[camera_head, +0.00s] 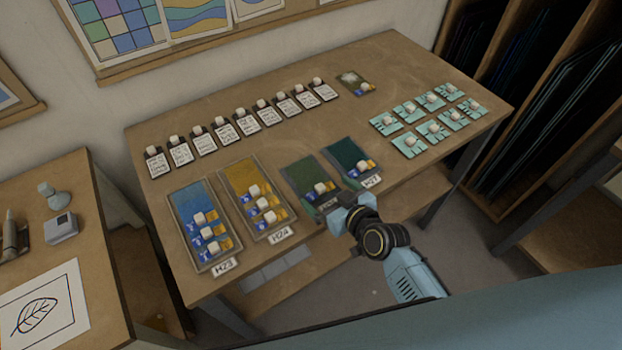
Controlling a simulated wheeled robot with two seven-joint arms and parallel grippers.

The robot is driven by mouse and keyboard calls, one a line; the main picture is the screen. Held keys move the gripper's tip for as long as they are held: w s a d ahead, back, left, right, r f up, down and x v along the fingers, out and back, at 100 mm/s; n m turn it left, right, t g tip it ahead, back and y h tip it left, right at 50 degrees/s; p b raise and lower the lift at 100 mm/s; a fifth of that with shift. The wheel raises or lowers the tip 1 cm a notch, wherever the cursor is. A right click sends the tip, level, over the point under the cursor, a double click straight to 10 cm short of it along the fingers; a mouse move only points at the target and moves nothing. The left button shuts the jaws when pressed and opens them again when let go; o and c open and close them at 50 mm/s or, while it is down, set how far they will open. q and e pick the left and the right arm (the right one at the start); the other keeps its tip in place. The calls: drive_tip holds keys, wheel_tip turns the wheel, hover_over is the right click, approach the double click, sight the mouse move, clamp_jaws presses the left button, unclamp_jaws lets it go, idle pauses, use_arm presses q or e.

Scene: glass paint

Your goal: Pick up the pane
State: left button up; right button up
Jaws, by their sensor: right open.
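Several small panes with white knobs lie on the wooden table. Blue-and-yellow ones lie in the blue tray (193,197), the amber tray (238,177), the green tray (298,173) and the dark teal tray (343,153). One such pane (320,190) lies in the green tray and another (364,167) in the dark teal tray. Pale teal pieces with white knobs (408,146) lie in rows at the right. I cannot tell which one the task means. My right gripper (335,214) is open at the green tray's front edge and partly hides its label. My left gripper is not in view.
The table (300,137) is bare between cards and trays. A rack of dark sheets (540,120) stands right; a side table (65,180) stands left.

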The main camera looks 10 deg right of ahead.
sight(323, 190)
drive_tip(key=x, duration=0.3)
drive_tip(key=shift+w+a+f, duration=0.1)
drive_tip(key=shift+w+f, duration=0.1)
drive_tip(key=shift+w, duration=0.05)
drive_tip(key=c, duration=1.1)
